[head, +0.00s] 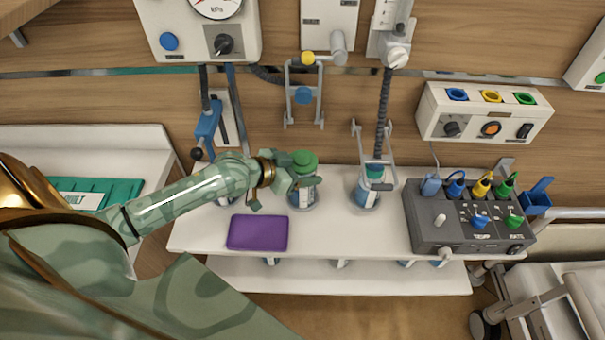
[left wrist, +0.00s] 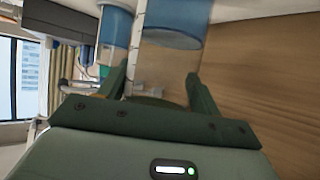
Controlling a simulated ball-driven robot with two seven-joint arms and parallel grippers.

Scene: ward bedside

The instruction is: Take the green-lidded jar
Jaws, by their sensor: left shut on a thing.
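A clear jar with a green lid (head: 304,160) and blue contents stands upright at the middle of the white shelf in the head view. My left gripper (head: 290,185) reaches it from the left and is shut on it below the lid. In the left wrist view, the two fingers (left wrist: 155,92) show with the jar's blue part (left wrist: 175,25) beyond them; that view is partly blurred. I cannot tell if the jar is clear of the shelf. A second green-lidded jar (head: 366,194) stands to the right, partly behind a metal bracket. My right gripper is out of view.
A purple box (head: 258,233) lies at the front of the white shelf (head: 345,240). Another blue jar (head: 226,197) is partly hidden behind my left arm. A grey device with coloured plugs (head: 462,221) stands at the right. Wall rails and hoses (head: 382,115) hang behind the jars.

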